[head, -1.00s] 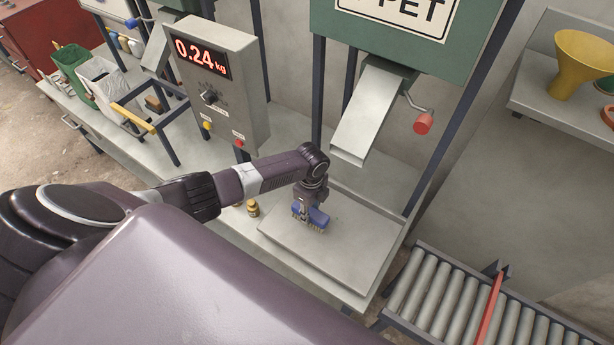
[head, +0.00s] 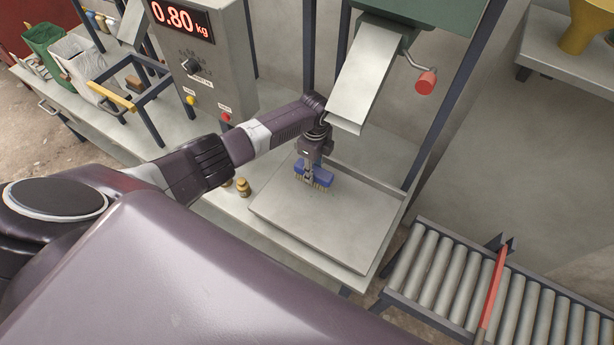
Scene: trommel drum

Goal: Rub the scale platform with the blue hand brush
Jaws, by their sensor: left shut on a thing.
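The blue hand brush (head: 322,179) has pale bristles that point down onto the grey scale platform (head: 325,231). My left gripper (head: 309,174) is shut on the brush, over the back left part of the platform. The bristles look to be touching the plate. The scale display (head: 181,20) on the grey box reads 0.80 kg. My right gripper is not in view.
Small brass weights (head: 243,187) stand on the bench left of the platform. A metal chute (head: 362,83) with a red-knobbed crank (head: 426,82) hangs above its back. A roller conveyor (head: 470,285) with a red bar lies at the right. The platform's front is clear.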

